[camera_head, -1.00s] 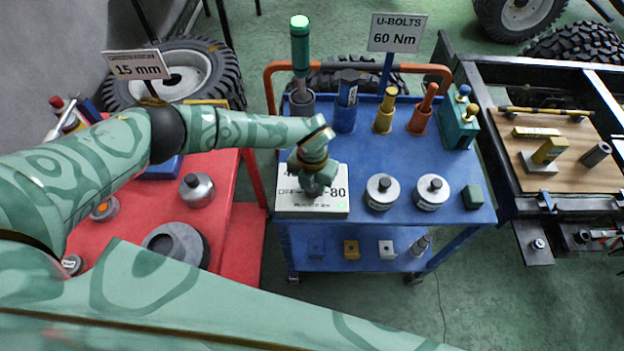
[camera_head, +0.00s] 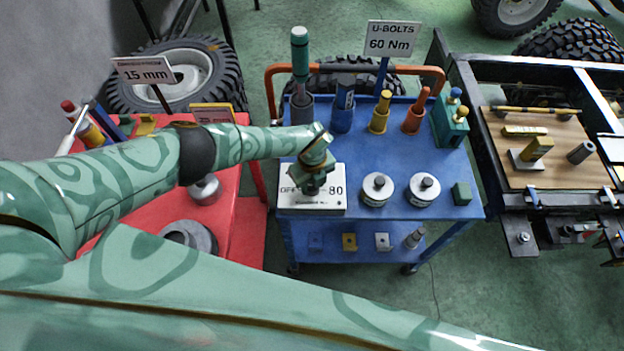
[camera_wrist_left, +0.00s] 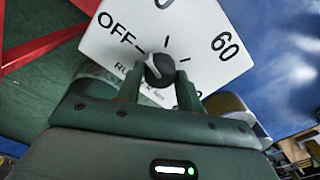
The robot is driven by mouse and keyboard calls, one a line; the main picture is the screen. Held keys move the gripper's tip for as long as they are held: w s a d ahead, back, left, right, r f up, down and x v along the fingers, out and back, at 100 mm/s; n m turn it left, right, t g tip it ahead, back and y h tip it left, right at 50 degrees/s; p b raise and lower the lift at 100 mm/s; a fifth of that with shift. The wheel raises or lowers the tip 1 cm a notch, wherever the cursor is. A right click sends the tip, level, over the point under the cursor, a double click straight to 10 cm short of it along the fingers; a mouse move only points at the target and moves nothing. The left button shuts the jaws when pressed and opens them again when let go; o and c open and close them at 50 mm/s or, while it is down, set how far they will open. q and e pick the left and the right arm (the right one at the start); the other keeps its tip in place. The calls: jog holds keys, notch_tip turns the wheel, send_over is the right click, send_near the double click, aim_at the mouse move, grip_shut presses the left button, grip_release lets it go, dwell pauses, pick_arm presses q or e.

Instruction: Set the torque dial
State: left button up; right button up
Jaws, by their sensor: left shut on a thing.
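The torque dial is a dark round knob (camera_wrist_left: 160,69) on a white box (camera_head: 333,204) at the front left of the blue cart. Its plate (camera_wrist_left: 205,35) reads OFF and 60 in the left wrist view, and 80 shows in the head view. Other marks are partly hidden. My left gripper (camera_head: 311,187) is over the box, its fingers (camera_wrist_left: 158,85) shut on the knob. A pale mark on the knob appears to face the OFF side. A sign (camera_head: 391,38) reads "U-BOLTS 60 Nm". My right gripper is not in view.
On the blue cart (camera_head: 400,160) stand two round silver weights (camera_head: 377,190), (camera_head: 423,190), a green cube (camera_head: 462,193) and several upright tools at the back. A red table (camera_head: 240,215) is at left. A wood-topped bench (camera_head: 550,165) is at right.

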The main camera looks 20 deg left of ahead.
pick_arm(q)
jog(key=shift+n+p, duration=0.55)
jog(key=shift+n, duration=0.95)
jog(key=o, duration=1)
